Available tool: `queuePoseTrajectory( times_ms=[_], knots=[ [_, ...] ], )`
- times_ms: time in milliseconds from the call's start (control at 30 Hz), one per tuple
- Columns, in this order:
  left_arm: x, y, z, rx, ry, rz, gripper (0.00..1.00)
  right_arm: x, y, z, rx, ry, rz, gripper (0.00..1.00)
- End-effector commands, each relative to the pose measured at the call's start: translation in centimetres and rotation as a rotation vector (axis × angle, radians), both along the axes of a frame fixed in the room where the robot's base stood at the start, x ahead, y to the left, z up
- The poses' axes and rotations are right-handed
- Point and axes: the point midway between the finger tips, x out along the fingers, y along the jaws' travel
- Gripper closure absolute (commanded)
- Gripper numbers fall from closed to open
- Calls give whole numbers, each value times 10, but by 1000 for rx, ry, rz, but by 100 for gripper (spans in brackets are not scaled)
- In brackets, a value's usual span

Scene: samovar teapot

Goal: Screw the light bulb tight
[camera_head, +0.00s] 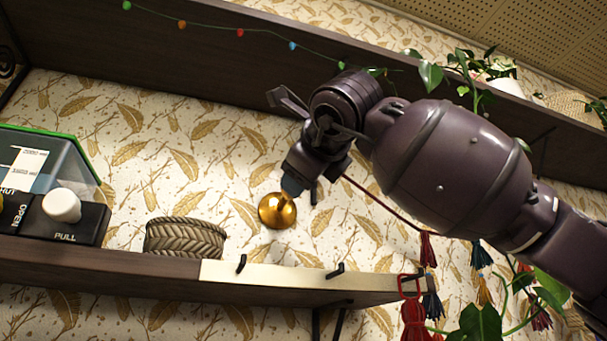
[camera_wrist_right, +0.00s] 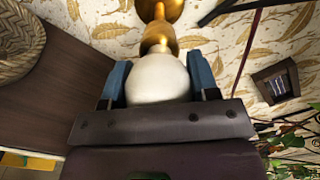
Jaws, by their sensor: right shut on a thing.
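The light bulb (camera_wrist_right: 158,78) is white and round in the right wrist view, between the two blue-padded fingers of my right gripper (camera_wrist_right: 160,82). My right gripper is shut on it. The bulb's neck points at a gold socket (camera_wrist_right: 160,38) and lines up with it; I cannot tell how deep the bulb sits. In the head view the gold round wall mount (camera_head: 277,211) is on the patterned wall, with my right gripper (camera_head: 292,187) right at it. The bulb is hidden there behind the gripper. My left gripper is not in view.
Below the mount is a shelf (camera_head: 110,262) with a woven basket (camera_head: 185,238) and a black box with a white knob (camera_head: 62,206) marked PULL. An upper shelf (camera_head: 190,50) with plants runs above my arm. Tassels (camera_head: 428,250) hang at the right.

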Motion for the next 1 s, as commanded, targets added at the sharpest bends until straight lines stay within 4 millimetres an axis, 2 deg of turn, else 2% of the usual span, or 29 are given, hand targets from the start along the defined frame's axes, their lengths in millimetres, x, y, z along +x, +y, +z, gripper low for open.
queuePoseTrajectory(
  times_ms=[567,600,733,767,1000],
  knots=[
    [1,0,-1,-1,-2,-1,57,0,1,-2,30,14,1,69],
    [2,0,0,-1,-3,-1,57,0,1,-2,29,14,1,43],
    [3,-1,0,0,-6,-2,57,0,1,-2,30,13,1,23],
    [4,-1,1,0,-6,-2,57,0,1,-2,30,13,1,20],
    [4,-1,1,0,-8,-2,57,0,0,-1,31,11,1,20]
  ],
)
